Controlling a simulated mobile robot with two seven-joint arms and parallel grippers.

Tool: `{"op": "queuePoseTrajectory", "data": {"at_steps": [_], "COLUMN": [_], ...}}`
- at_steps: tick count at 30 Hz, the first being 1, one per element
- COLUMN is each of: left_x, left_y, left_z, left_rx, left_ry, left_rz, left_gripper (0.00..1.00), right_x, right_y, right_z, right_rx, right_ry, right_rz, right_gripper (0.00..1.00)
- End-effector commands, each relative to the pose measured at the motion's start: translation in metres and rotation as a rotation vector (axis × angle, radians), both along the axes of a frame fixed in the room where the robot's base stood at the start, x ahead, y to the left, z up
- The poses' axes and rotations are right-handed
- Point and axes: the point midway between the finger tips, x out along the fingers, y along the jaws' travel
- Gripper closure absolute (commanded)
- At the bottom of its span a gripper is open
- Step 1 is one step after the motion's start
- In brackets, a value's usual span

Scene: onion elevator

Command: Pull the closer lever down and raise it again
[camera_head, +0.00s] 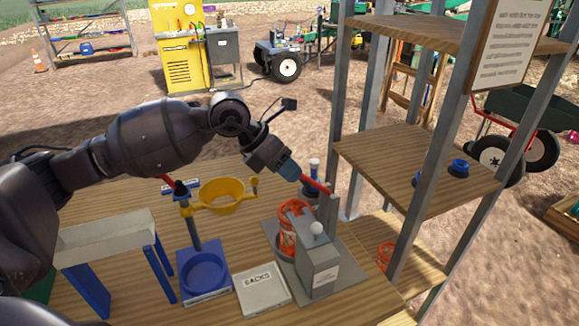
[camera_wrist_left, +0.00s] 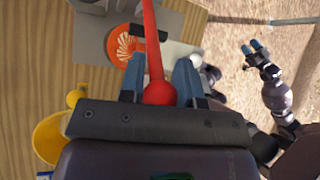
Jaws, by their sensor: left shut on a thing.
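The closer is a grey machine (camera_head: 319,262) on the wooden table, with a red lever (camera_head: 315,184) at its back post. My left gripper (camera_head: 291,171) reaches over from the left and is shut on the lever's end. In the left wrist view its two blue fingers (camera_wrist_left: 162,80) sit on either side of the lever's red ball (camera_wrist_left: 160,92). The lever slopes slightly down from the gripper to the post. An orange net bag (camera_head: 290,232) stands in the machine. My right gripper (camera_wrist_left: 256,52) shows small in the left wrist view, apart from the machine, its fingertips apparently separated.
A yellow funnel (camera_head: 221,196) on a stand with a blue base (camera_head: 203,273) is left of the machine. A grey "SACKS" box (camera_head: 261,289) lies between them. A shelf rack (camera_head: 415,165) with metal posts stands close on the right. Another red piece (camera_head: 166,179) shows below my left arm.

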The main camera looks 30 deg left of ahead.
Motion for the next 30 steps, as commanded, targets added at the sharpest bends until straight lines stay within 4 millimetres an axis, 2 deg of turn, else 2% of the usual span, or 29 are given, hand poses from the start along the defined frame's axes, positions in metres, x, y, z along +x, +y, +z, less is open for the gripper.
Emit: {"op": "queuePoseTrajectory", "data": {"at_steps": [7,8,12,13,23,30], "left_x": [0.000,0.000,0.000,0.000,-0.001,-0.012], "left_y": [0.000,0.000,0.000,0.000,0.002,0.019], "left_z": [0.001,0.001,0.001,0.001,0.003,0.028], "left_rx": [0.000,0.001,0.000,0.000,0.001,0.004], "left_ry": [-0.002,-0.003,-0.001,-0.001,-0.001,0.000], "left_rz": [0.000,0.001,0.001,0.001,0.001,0.003], "left_gripper": [1.00,0.68,0.46,0.44,0.44,0.44], "right_x": [0.006,0.006,0.004,0.003,0.001,0.001], "right_y": [0.001,0.001,0.000,0.000,0.000,0.000], "right_z": [0.003,0.003,0.002,0.002,0.000,0.003], "right_rx": [0.000,0.000,0.000,0.000,-0.001,-0.001], "right_ry": [-0.013,-0.012,-0.009,-0.008,-0.003,-0.006], "right_rz": [0.004,0.004,0.002,0.002,0.001,0.001], "right_gripper": [0.48,0.48,0.48,0.48,0.48,0.48]}}
